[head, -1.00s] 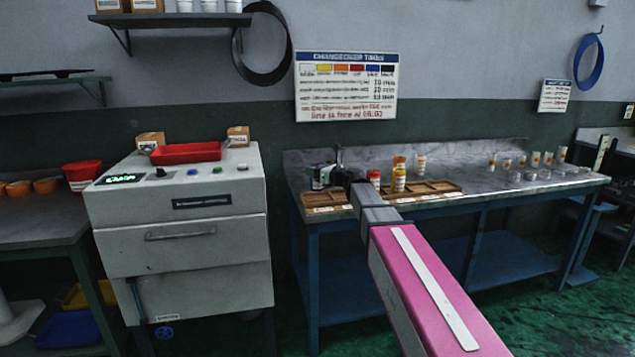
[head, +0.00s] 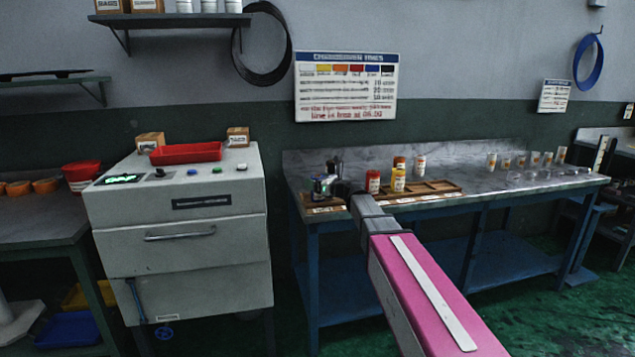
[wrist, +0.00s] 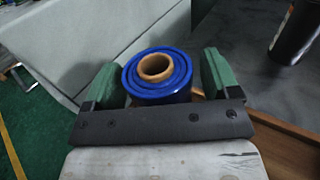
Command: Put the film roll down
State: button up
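The film roll, blue with a brown cardboard core, stands upright between my gripper's two green fingers in the wrist view; the roll (wrist: 179,76) fills most of the space between them. My gripper (wrist: 160,80) looks slightly open around it, with a narrow gap at the right finger and the left finger very close. In the head view my gripper (head: 332,182) is low over the left end of the workbench, at the small brown wooden tray (head: 312,211). The roll is small and partly hidden there, so its contact with the tray is unclear.
Red-labelled and yellow-orange containers (head: 398,180) stand by a larger divided wooden tray (head: 436,187) just right of my gripper. Several cups (head: 534,160) stand farther right on the workbench (head: 470,152). A dark cylinder (wrist: 296,35) shows at the wrist view's upper right. A grey machine (head: 180,245) stands left.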

jog(key=shift+r, duration=0.15)
jog(key=shift+s+d, duration=0.2)
jog(key=v, duration=1.1)
jog(key=shift+s+d, duration=0.15)
